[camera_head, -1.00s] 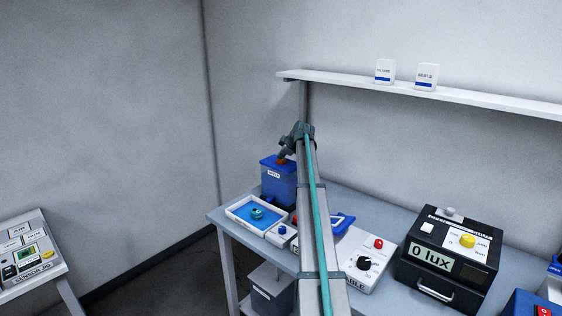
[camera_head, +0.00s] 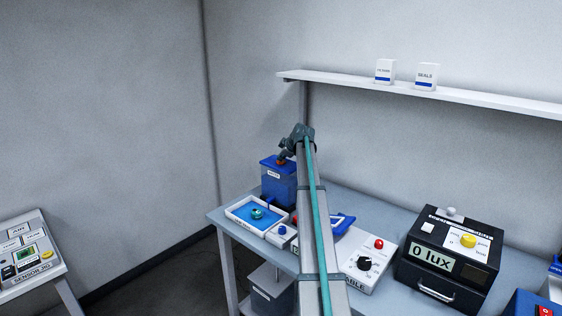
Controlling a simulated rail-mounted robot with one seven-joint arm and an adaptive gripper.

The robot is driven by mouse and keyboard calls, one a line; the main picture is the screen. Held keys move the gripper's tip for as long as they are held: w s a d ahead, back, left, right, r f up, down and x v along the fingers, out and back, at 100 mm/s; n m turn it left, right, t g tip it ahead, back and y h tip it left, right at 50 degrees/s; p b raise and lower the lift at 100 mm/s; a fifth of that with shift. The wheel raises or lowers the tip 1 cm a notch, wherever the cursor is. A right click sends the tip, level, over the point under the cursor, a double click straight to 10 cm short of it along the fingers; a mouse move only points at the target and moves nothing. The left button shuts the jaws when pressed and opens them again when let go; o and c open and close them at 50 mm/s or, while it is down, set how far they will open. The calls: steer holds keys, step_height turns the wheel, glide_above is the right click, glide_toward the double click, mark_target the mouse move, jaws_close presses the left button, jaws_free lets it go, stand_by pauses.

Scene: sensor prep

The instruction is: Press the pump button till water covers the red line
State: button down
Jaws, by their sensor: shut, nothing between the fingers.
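A blue tank (camera_head: 278,186) with a small white label stands at the back left of the workbench. An orange-red button (camera_head: 281,161) sits on its top. My gripper (camera_head: 284,156) is shut and empty, pointing down at the button; I cannot tell whether it touches or presses it. In front of the tank is a white-rimmed tray (camera_head: 236,211) with a bright blue inside and a small teal part (camera_head: 257,213) in it. The red line cannot be made out, so the water level against it cannot be told.
A small box with a blue knob (camera_head: 282,229) sits beside the tray. My arm crosses the bench middle and hides part of it. To the right are a white box with a red button (camera_head: 379,244) and a black lux meter (camera_head: 450,258). A shelf (camera_head: 430,97) hangs above.

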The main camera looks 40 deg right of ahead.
mark_target(282, 162)
steer(key=shift+r, duration=1.1)
steer(key=shift+r+p, duration=0.55)
steer(key=shift+r, duration=1.95)
